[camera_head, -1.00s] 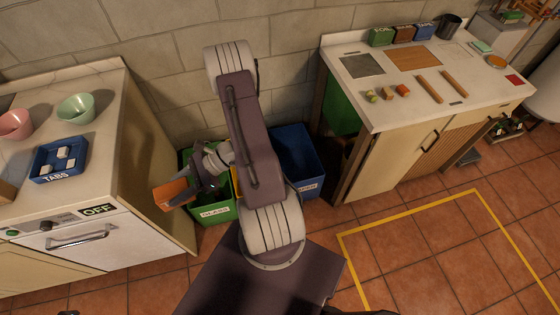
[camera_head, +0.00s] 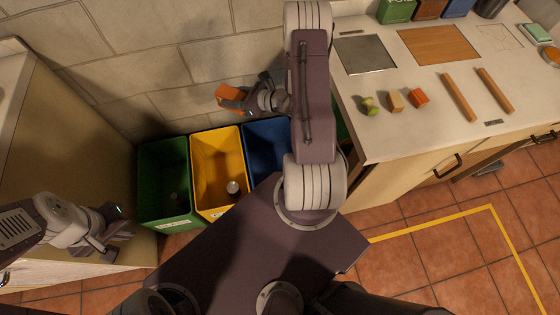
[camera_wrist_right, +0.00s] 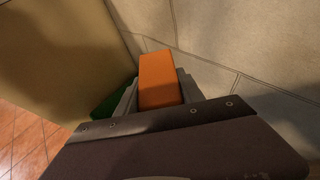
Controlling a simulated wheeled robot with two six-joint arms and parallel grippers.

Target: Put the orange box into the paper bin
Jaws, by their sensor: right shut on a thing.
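My right gripper (camera_head: 248,98) is shut on the orange box (camera_head: 230,96) and holds it up near the stone wall. In the head view the box shows above the back edge of the yellow bin. The right wrist view shows the orange box (camera_wrist_right: 160,80) between the two fingers. A blue bin (camera_head: 266,140) stands right of the yellow one, partly hidden by my right arm; no paper label is readable on it.
The green bin (camera_head: 165,160) and yellow bin (camera_head: 217,150) stand in a row with the blue one; the yellow holds a pale round object (camera_head: 233,187). A cabinet (camera_head: 75,130) is on the left. A counter (camera_head: 400,70) with small blocks and bars is on the right.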

